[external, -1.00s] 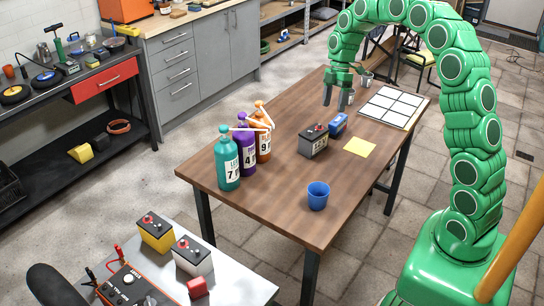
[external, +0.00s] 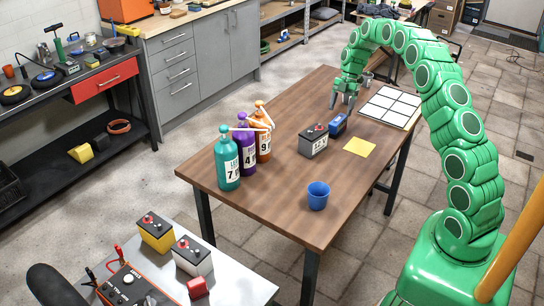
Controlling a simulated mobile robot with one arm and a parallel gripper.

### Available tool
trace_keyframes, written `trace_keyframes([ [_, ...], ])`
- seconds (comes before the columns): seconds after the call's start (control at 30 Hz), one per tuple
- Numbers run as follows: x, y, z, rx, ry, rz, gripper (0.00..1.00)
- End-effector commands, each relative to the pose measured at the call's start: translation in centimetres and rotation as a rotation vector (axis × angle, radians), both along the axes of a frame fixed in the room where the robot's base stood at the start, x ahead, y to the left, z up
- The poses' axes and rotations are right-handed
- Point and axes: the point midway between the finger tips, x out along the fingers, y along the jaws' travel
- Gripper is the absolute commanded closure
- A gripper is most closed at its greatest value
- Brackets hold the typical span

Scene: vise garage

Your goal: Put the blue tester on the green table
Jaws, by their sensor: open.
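A small blue tester (external: 338,124) lies on the brown wooden table (external: 265,195), just behind a dark battery with a pale label (external: 313,141). My gripper (external: 342,105) points down with its fingers apart, above and slightly behind the tester. Nothing shows between the fingers. Whether a fingertip touches the tester is too small to tell. I cannot make out a green table in this view.
A yellow square (external: 359,147), a white gridded panel (external: 390,107), a blue cup (external: 318,196) and teal, purple and orange bottles (external: 228,160) are on the wooden table. A light table (external: 235,285) with batteries stands front left.

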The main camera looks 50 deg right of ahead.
Motion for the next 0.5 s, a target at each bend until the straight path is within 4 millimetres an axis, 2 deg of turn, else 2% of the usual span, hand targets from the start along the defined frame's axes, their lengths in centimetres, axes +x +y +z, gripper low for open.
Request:
trace_keyframes([
  [0.5, -0.2, 1.3, -4.1, 0.001, 0.004, -0.002, 0.3],
])
